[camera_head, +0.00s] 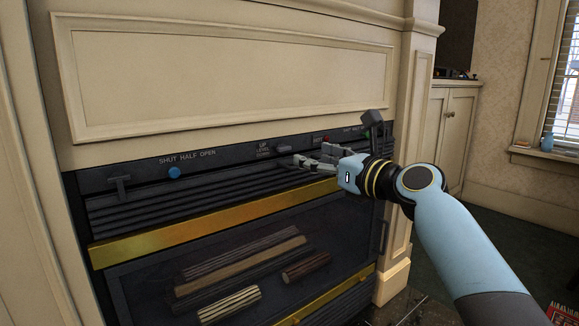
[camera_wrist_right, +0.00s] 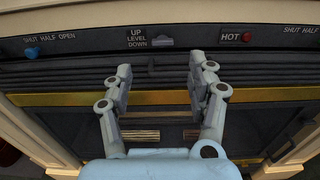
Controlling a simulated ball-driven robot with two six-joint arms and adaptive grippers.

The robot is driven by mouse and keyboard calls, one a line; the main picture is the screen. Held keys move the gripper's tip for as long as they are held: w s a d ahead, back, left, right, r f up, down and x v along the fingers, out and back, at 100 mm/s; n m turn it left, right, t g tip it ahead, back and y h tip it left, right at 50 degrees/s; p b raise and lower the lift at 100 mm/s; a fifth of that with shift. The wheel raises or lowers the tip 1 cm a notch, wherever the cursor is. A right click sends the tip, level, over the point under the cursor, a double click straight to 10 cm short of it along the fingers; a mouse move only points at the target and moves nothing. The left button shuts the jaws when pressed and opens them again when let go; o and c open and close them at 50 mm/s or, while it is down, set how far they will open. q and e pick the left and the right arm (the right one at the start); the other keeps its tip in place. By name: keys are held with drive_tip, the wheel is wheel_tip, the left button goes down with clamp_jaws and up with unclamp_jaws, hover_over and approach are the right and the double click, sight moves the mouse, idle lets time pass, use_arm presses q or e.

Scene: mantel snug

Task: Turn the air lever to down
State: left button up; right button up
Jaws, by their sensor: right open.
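A small grey lever (camera_head: 284,149) sits on the dark control strip, just right of a label reading UP, LEVEL, DOWN. In the right wrist view the lever (camera_wrist_right: 162,43) looks like a short flat bar lying level, beside the word LEVEL. No label with the word air is readable. My right gripper (camera_head: 312,157) is open and empty, just right of and slightly below the lever in the head view. In the right wrist view its fingers (camera_wrist_right: 161,77) are spread below the lever, apart from it. My left gripper is not in view.
A blue knob (camera_head: 174,172) and a T-shaped handle (camera_head: 119,186) are left on the strip, near SHUT HALF OPEN. A red button (camera_wrist_right: 248,37) is beside HOT. A brass bar (camera_head: 200,222) crosses below, above logs (camera_head: 229,304).

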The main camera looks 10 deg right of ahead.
sight(285, 148)
drive_tip(key=b+x, duration=0.1)
drive_tip(key=x, duration=0.2)
drive_tip(key=b+x, duration=0.1)
drive_tip(key=x, duration=0.2)
drive_tip(key=b+x, duration=0.2)
drive_tip(key=x, duration=0.1)
drive_tip(key=shift+f, duration=0.3)
drive_tip(key=shift+w+a+r, duration=0.15)
drive_tip(key=shift+w+a, duration=0.1)
drive_tip(key=shift+d, duration=0.15)
drive_tip(key=shift+r, duration=0.1)
drive_tip(key=c, duration=0.8)
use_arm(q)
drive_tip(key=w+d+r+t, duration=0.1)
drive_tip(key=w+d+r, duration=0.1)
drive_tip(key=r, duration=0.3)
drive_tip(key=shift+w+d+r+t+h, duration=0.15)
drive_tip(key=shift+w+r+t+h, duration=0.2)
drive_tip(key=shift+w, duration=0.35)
use_arm(e)
drive_tip(key=shift+w+d, duration=0.1)
drive_tip(key=c, duration=0.3)
